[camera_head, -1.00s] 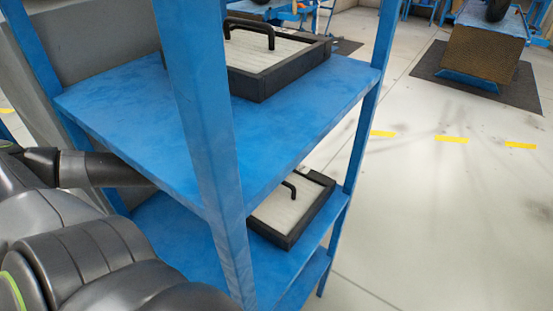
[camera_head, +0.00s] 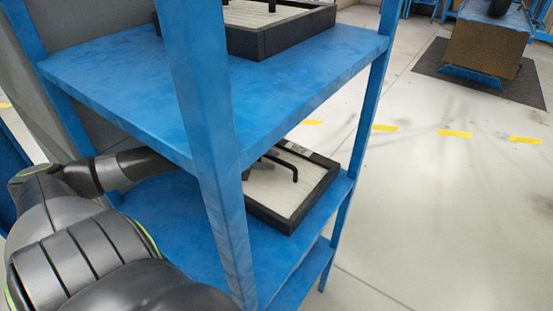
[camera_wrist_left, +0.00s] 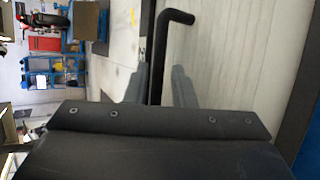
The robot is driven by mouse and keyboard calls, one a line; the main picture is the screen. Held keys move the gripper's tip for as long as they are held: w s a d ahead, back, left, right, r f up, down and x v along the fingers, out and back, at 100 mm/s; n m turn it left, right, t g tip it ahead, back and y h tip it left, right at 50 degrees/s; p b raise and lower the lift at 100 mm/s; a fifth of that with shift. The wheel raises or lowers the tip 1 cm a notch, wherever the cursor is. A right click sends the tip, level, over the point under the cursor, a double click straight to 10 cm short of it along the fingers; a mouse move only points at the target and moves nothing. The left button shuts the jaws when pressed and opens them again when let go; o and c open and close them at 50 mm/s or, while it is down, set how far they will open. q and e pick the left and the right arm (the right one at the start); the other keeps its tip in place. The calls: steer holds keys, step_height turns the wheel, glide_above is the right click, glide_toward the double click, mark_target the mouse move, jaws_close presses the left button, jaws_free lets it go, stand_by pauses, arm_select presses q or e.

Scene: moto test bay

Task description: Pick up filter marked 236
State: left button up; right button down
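A filter (camera_head: 290,189), a black-framed tray with a pale panel and a black bar handle, lies on the lower blue shelf. I cannot read a number on it; a small label shows near its far edge. My left arm reaches under the upper shelf, and its gripper is mostly hidden behind the front post. In the left wrist view the left gripper (camera_wrist_left: 160,85) is open, its two fingers on either side of the black handle (camera_wrist_left: 177,17), with the pale panel (camera_wrist_left: 235,50) behind. My right gripper is out of view.
A second similar filter (camera_head: 262,43) sits on the upper shelf (camera_head: 110,75). The blue front post (camera_head: 205,110) stands close beside my left arm. The lower shelf (camera_head: 185,225) is bare left of the filter. Open floor lies to the right.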

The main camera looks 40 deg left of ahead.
mark_target(275, 160)
arm_select(q)
steer(key=shift+b+x, duration=0.35)
steer(key=shift+x, duration=1.15)
jaws_close()
stand_by(0.4)
